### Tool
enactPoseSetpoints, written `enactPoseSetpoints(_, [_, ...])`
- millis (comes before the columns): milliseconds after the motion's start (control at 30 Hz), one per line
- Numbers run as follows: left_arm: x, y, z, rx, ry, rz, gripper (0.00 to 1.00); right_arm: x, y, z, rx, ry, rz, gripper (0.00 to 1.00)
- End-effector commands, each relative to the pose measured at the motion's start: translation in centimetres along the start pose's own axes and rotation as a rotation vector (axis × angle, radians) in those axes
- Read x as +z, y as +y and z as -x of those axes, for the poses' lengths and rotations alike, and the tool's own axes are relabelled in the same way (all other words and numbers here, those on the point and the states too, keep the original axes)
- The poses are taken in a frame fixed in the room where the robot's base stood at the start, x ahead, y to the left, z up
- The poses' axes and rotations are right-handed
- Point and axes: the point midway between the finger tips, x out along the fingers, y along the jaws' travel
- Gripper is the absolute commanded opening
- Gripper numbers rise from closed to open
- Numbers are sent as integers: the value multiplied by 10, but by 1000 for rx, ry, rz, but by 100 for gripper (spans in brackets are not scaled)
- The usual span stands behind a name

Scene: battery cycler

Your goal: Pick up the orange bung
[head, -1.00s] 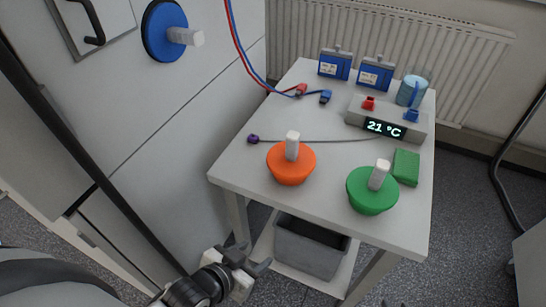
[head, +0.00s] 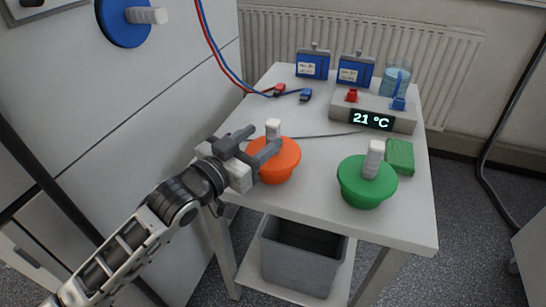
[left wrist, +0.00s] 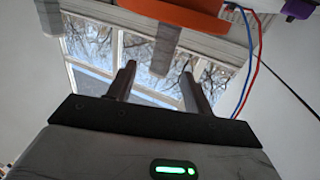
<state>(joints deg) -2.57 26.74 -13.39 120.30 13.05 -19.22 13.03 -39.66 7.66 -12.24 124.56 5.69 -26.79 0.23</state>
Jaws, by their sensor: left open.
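The orange bung (head: 281,165) stands on the white table near its left front, its white handle (head: 273,127) pointing up. My left gripper (head: 258,143) is open at the left side of the bung, its fingers pointing toward the handle. In the head view the fingers partly cover the bung and the lower handle; I cannot tell whether they touch it. In the left wrist view the two fingers (left wrist: 158,88) are apart with nothing between them, and the orange bung (left wrist: 180,15) shows at the top edge. My right gripper is out of view.
A green bung (head: 366,184) with a white handle stands to the right, beside a green sponge (head: 400,156). Behind are a display box (head: 372,120), red and blue leads (head: 222,62) and blue packs (head: 354,72). A grey bin (head: 301,260) sits on the lower shelf.

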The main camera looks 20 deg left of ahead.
Motion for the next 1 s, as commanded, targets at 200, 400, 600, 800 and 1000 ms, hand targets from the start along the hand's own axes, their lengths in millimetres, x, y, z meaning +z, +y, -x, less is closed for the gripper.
enactPoseSetpoints(200, [0, 0, -18, 0, -2, -1, 51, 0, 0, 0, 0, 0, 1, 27])
enactPoseSetpoints(400, [-2, -1, -44, 0, 0, 0, 51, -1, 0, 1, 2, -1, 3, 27])
enactPoseSetpoints(600, [-1, -1, -67, 1, -1, 0, 51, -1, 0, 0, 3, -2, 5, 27])
enactPoseSetpoints(800, [0, -1, -69, 1, -2, -1, 51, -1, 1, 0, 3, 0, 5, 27])
enactPoseSetpoints(1000, [0, -1, -69, 1, -2, -1, 12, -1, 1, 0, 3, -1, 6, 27])
